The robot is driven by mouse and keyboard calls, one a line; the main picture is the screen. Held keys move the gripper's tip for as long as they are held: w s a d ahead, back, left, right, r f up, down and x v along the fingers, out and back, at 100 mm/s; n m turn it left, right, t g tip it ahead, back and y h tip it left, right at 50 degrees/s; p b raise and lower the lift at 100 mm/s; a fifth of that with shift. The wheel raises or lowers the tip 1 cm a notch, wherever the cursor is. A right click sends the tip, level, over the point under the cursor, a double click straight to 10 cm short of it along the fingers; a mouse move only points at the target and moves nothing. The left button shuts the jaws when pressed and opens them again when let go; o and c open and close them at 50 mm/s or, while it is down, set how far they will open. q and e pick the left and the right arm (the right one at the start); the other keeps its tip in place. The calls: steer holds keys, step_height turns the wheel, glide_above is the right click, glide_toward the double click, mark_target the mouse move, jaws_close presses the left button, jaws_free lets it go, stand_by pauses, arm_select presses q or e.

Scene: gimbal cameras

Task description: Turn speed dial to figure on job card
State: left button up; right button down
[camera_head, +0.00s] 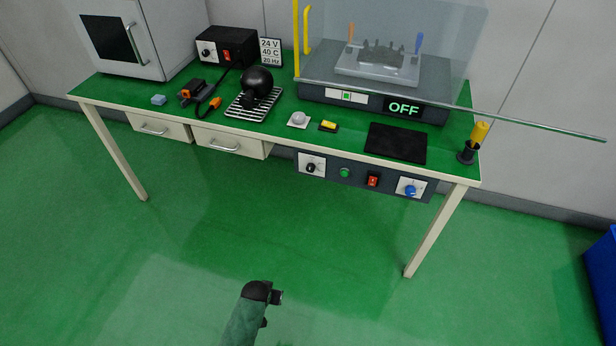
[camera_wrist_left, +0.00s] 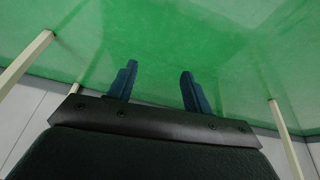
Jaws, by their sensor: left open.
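The job card (camera_head: 270,52) stands at the back of the bench and reads 24 V, 40 C, 20 Hz. The front panel under the bench top has a black-knobbed dial (camera_head: 311,167) at its left and a blue-knobbed dial (camera_head: 410,189) at its right. A third dial (camera_head: 207,53) is on a black box. Their markings are too small to read, so I cannot tell which is the speed dial. My left gripper (camera_wrist_left: 159,72) is open and empty in the left wrist view, with floor beyond its fingers. My right gripper is not in view.
A green button (camera_head: 345,172) and red switch (camera_head: 372,181) sit between the panel dials. Floor before the bench is clear.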

arm_select(q)
steer(key=w+d+r+t+b, duration=0.25)
steer(key=w+r, duration=0.25)
steer(key=w, duration=0.6)
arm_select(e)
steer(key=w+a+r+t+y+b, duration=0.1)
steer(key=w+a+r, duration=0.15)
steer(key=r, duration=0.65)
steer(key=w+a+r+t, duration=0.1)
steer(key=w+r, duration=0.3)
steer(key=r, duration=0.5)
arm_select(q)
steer(key=m+t+h, duration=0.3)
steer(key=t, duration=0.8)
glide_toward(310, 170)
steer(key=p+x, duration=0.1)
steer(key=x, duration=0.5)
steer(key=shift+w, duration=0.4)
steer(key=shift+x, duration=0.9)
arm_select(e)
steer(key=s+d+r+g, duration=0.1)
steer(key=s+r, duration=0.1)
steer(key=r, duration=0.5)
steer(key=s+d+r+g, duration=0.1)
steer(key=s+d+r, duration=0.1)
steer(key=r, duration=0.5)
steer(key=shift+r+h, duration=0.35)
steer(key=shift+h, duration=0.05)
arm_select(q)
steer(key=shift+f, duration=0.1)
